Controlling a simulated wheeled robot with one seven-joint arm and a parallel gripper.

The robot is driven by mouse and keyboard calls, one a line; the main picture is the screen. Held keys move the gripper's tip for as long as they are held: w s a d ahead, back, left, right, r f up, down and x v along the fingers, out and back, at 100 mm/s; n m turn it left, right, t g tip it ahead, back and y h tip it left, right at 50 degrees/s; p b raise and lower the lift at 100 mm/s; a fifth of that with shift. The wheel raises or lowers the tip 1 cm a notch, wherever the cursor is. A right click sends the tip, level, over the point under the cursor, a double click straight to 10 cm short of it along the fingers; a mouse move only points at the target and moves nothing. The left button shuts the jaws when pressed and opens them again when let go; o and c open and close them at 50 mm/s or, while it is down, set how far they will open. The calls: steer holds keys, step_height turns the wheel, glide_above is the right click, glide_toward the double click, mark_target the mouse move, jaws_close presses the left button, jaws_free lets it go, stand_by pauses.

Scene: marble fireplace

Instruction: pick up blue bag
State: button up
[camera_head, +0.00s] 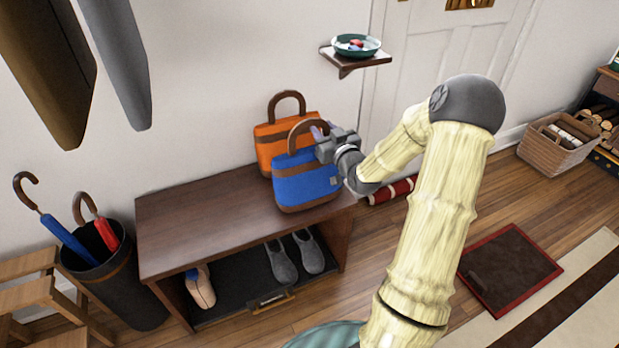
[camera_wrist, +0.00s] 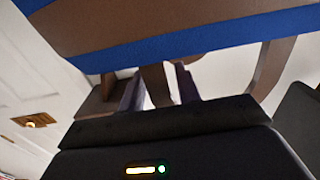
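The blue bag (camera_head: 306,184) stands upright on the dark wooden bench, with brown bands and a brown arched handle. In the wrist view its blue and brown body (camera_wrist: 190,35) fills the top. My gripper (camera_head: 320,129) is at the right side of the bag's handle, above the bag's body. In the wrist view its two purple fingers are apart, with one leg of the brown handle (camera_wrist: 156,86) between them. Gaps show beside this leg, so the fingers look open around it. The gripper hides part of the bag's upper right.
An orange bag (camera_head: 268,143) stands close behind the blue bag on the bench (camera_head: 200,223). A small wall shelf (camera_head: 352,64) with a bowl (camera_head: 357,45) is above right. An umbrella stand (camera_head: 118,291) is left. The bench top's left part is clear.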

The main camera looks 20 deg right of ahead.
jaws_close()
stand_by(1.5)
